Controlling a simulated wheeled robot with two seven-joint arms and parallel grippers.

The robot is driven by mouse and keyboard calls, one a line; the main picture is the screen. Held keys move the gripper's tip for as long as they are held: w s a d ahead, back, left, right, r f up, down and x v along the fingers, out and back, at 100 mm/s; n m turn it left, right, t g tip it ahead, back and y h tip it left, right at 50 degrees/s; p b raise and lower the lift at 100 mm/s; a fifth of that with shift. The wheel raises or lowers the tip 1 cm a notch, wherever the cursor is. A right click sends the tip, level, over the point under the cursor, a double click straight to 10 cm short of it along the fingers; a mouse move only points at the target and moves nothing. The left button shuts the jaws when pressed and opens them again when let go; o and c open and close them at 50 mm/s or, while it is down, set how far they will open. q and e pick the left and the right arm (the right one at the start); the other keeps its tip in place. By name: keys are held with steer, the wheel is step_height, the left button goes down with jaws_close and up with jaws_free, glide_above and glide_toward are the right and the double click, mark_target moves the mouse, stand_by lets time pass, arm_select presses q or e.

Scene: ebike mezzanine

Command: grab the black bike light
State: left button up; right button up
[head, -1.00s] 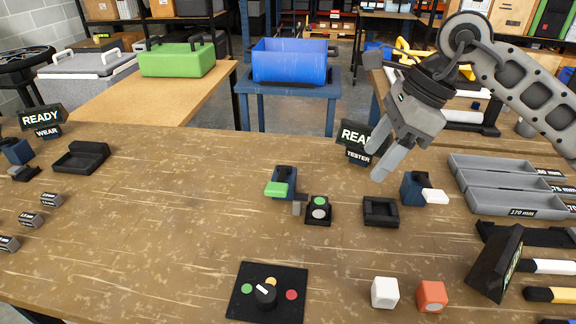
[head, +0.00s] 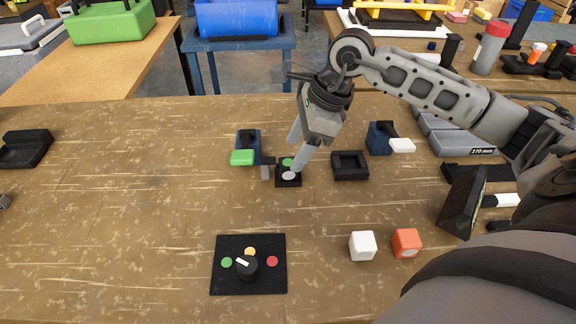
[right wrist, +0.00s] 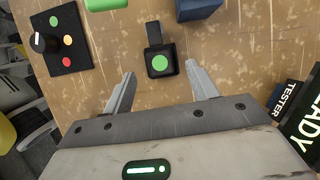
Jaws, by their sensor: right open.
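The small black block with a green disc on top and a pale disc on its near side, which I take for the black bike light (head: 289,181), stands on the brown bench, near its middle. It also shows in the right wrist view (right wrist: 160,70), with its green disc upward and a dark piece beyond it. My right gripper (head: 297,150) is just above and behind it in the head view. In the right wrist view its two fingers (right wrist: 162,82) are apart, with the light ahead of the gap between them. Nothing is held. My left gripper is not in view.
A blue clamp with a green pad (head: 248,141) stands close left, and a black open tray (head: 350,166) close right. A blue clamp with a white pad (head: 380,138) is farther right. White (head: 362,246) and red (head: 407,243) cubes and a dial panel (head: 222,280) lie nearer.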

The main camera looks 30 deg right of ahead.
mark_target(290, 162)
steer(key=x, duration=0.4)
steer(key=shift+f+p, duration=0.1)
steer(key=shift+p, duration=0.3)
steer(key=shift+d, duration=0.1)
steer(key=c, duration=1.1)
